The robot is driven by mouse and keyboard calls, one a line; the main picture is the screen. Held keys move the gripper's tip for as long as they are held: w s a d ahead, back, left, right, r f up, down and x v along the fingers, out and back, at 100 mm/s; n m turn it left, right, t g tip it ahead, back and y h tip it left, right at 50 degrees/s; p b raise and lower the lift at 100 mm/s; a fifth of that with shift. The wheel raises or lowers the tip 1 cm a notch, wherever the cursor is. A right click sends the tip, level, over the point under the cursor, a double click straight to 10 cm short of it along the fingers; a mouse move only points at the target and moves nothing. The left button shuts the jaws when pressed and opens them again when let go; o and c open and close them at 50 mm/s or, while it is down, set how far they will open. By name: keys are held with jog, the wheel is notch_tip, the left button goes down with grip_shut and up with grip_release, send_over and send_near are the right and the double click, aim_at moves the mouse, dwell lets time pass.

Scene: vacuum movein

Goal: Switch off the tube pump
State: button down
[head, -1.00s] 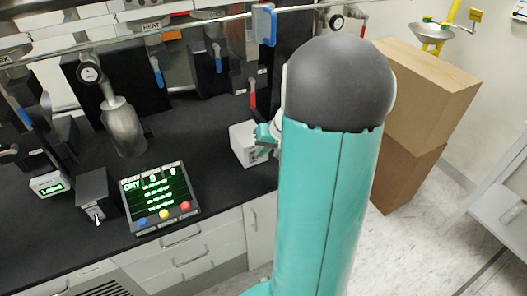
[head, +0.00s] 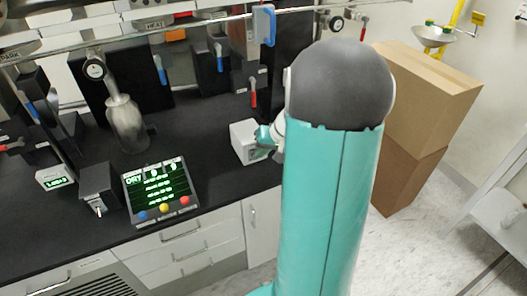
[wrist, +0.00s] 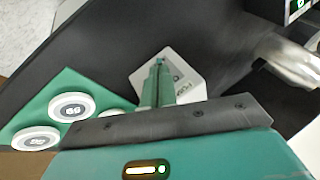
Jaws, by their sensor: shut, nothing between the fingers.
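A small pale box (head: 241,144) stands on the black counter, just left of my arm. It also shows in the wrist view (wrist: 190,76), with dark lettering on its face too small to read surely; I cannot tell whether it is the tube pump. My gripper (wrist: 160,64) is shut and empty, its green fingertips over the face of this box. I cannot tell whether they touch it. In the head view my gripper (head: 263,139) is at the box's right side, partly hidden by my arm. My fingers hide part of the box's face and any switch there.
A control panel (head: 160,187) with green text and coloured buttons, and a dark box (head: 97,185) with a small lever, stand left on the counter. A metal flask (head: 126,120) stands behind. A rail (head: 190,20) with valves crosses above. Cardboard boxes (head: 425,90) stand at right.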

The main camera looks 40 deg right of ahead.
jog(key=shift+s+a+f, duration=0.15)
jog(key=shift+s+f, duration=0.35)
jog(key=shift+f, duration=0.3)
jog(key=shift+w+r, duration=0.1)
jog(key=shift+w, duration=0.05)
jog(key=shift+w+d+r, duration=0.2)
jog(key=shift+w+r, duration=0.1)
jog(key=shift+w, duration=0.25)
jog(key=shift+s, duration=0.15)
